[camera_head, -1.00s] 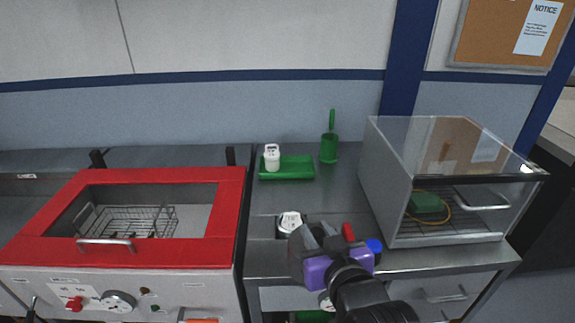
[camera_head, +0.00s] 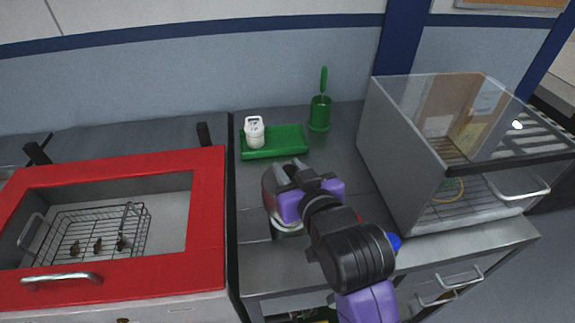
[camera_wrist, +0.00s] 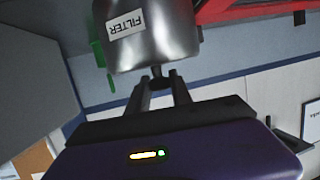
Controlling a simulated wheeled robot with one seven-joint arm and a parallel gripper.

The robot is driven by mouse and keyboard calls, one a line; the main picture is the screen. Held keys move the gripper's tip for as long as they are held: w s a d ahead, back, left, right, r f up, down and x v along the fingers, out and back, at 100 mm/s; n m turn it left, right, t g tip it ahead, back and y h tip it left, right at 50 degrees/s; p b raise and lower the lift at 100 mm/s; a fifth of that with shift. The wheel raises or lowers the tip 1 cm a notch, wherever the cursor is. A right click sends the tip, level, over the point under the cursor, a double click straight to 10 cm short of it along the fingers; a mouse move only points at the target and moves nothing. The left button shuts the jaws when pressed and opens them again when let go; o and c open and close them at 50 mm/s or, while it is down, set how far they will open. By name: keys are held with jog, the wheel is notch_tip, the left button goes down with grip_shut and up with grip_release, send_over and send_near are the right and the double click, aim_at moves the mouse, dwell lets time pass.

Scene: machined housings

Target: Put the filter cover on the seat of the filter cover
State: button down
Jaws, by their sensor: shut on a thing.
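The filter cover (camera_wrist: 152,30) is a shiny silver cup-like piece with a "FILTER" label and a small knob. In the wrist view my gripper (camera_wrist: 158,80) is shut on its knob. In the head view my gripper (camera_head: 289,170) is over the middle counter, with the grey side of the cover (camera_head: 268,186) showing at its left. A pale round-edged piece (camera_head: 287,231) shows just below the gripper on the counter. It may be the seat, but my gripper hides most of it. I cannot tell whether the cover touches it.
A green tray (camera_head: 291,147) with a white bottle (camera_head: 254,131) lies behind the gripper, near a green cup with a brush (camera_head: 320,115). A glass-topped metal case (camera_head: 400,165) stands right. A red-framed basin (camera_head: 208,215) with a wire basket (camera_head: 100,235) is left.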

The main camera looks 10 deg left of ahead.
jog(key=shift+f+b, duration=1.7)
jog(key=shift+f, duration=0.3)
jog(key=shift+f+b, duration=0.8)
jog(key=shift+f, duration=0.8)
jog(key=shift+s+f, duration=0.1)
jog(key=shift+f, duration=0.1)
jog(key=c, duration=1.1)
grip_release()
jog(key=shift+o, duration=0.2)
